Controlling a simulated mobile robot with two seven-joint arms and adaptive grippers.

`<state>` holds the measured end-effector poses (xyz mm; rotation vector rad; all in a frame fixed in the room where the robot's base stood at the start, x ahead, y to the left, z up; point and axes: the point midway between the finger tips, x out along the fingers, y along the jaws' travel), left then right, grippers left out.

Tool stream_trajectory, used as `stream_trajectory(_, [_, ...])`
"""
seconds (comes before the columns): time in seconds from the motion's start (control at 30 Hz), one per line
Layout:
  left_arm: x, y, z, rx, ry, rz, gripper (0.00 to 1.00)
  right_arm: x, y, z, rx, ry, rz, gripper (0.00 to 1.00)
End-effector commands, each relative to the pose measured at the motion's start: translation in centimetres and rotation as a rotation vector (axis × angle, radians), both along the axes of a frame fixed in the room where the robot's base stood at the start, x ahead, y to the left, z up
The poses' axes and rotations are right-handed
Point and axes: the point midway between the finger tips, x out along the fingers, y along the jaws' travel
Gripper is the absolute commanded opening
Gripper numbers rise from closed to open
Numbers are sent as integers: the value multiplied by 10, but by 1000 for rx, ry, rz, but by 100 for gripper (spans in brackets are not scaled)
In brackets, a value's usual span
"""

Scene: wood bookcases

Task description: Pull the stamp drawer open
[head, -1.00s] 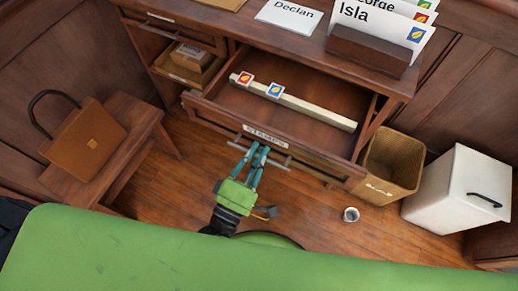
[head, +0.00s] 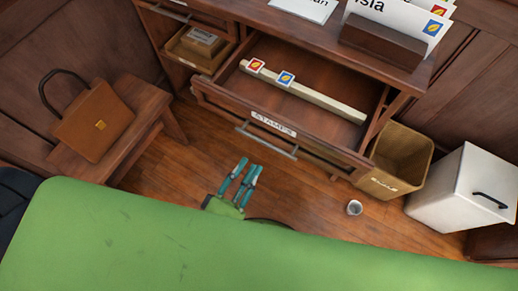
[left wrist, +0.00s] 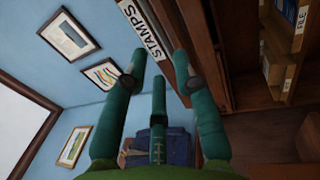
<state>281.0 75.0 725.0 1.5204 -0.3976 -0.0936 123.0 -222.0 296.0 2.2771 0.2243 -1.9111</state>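The stamp drawer (head: 215,95) in the desk stands open, with its inside showing. Its front carries a "STAMPS" label (head: 273,123) and a metal bar handle (head: 266,143). The label also shows in the left wrist view (left wrist: 145,30). Inside lies a pale divider strip (head: 325,99) with a red stamp (head: 256,65) and a blue stamp (head: 286,78) at its left part. My left gripper (head: 245,170) is below the handle, apart from it, with teal fingers spread and empty. In the left wrist view its fingers (left wrist: 158,75) are apart with nothing between them. My right gripper is not in view.
A small drawer with a box (head: 202,42) is open at upper left. A bag (head: 95,120) rests on a wooden bench (head: 150,115) at left. A bin (head: 397,165), a white cabinet (head: 455,195) and a small cup (head: 354,208) stand at right. Floor below the drawer is clear.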

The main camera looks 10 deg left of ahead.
Motion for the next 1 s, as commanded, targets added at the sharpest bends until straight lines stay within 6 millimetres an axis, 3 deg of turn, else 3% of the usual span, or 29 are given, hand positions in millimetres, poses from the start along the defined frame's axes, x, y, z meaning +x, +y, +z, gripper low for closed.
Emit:
stream_trajectory(0.1, [-21, 6, -5, 2, 5, -2, 28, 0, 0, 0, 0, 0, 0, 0])
stream_trajectory(0.3, [-38, 12, -8, 0, 1, -1, 28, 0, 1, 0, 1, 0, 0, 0])
stream_trajectory(0.9, [-39, 13, -9, 1, 1, -1, 28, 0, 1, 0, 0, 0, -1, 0])
stream_trajectory(1.0, [-36, 11, -18, 63, 9, -8, 28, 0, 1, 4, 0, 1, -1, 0])
